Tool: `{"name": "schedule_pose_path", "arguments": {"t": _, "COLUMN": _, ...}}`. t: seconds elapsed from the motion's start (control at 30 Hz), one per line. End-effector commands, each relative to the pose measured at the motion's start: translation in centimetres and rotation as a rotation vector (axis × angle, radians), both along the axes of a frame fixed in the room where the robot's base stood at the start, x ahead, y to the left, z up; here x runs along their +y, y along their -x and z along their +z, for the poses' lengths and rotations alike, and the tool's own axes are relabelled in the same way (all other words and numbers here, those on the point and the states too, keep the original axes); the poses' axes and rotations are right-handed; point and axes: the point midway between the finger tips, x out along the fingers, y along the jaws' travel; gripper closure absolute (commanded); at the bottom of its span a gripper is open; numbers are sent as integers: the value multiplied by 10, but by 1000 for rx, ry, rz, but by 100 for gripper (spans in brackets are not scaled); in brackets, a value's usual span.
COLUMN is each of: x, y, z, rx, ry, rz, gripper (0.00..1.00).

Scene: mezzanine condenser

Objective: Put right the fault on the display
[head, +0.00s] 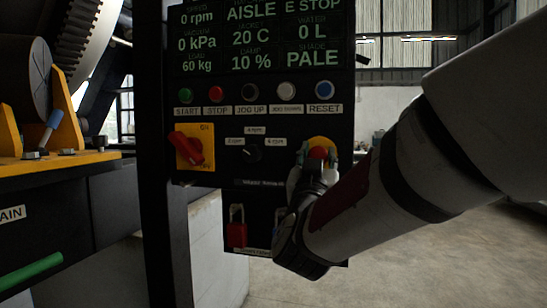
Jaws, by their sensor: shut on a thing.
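The display (255,38) on the dark control panel shows green text, including "AISLE E STOP", "0 rpm", "0 kPa", "60 kg", "20 C", "10 %", "0 L" and "PALE". Its top edge is cut off. A red mushroom button (318,152) on a yellow surround (323,142) sits at the panel's lower right. My gripper (317,162) is at this button, its fingers on either side and shut on it. The gripper hides the button's lower part. I cannot tell whether the button is pressed in.
Buttons labelled START, STOP, JOG UP, JOG DOWN and RESET (325,90) run above. A red rotary switch (187,148) on yellow and a black selector (252,153) sit left. A red padlock (237,228) hangs below. Yellow machinery (62,160) stands left; open floor (440,260) lies right.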

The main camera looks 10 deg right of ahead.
Motion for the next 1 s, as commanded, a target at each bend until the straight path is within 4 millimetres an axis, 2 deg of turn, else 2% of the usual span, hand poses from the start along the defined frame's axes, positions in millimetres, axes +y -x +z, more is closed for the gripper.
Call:
{"name": "schedule_pose_path", "arguments": {"t": 0.13, "x": 5, "y": 12, "z": 0, "rx": -1, "ry": 0, "rz": 0, "gripper": 100}}
{"name": "schedule_pose_path", "arguments": {"t": 0.37, "x": 6, "y": 13, "z": 0, "rx": 0, "ry": 0, "rz": 0, "gripper": 100}}
{"name": "schedule_pose_path", "arguments": {"t": 0.4, "x": 6, "y": 13, "z": 0, "rx": 0, "ry": 0, "rz": 0, "gripper": 61}}
{"name": "schedule_pose_path", "arguments": {"t": 0.47, "x": 6, "y": 13, "z": 0, "rx": 0, "ry": 0, "rz": 0, "gripper": 48}}
{"name": "schedule_pose_path", "arguments": {"t": 0.5, "x": 6, "y": 13, "z": 0, "rx": 0, "ry": 0, "rz": 0, "gripper": 44}}
{"name": "schedule_pose_path", "arguments": {"t": 0.83, "x": 7, "y": 14, "z": -1, "rx": 0, "ry": 0, "rz": 0, "gripper": 44}}
{"name": "schedule_pose_path", "arguments": {"t": 1.0, "x": 14, "y": 30, "z": -8, "rx": 1, "ry": 0, "rz": 2, "gripper": 44}}
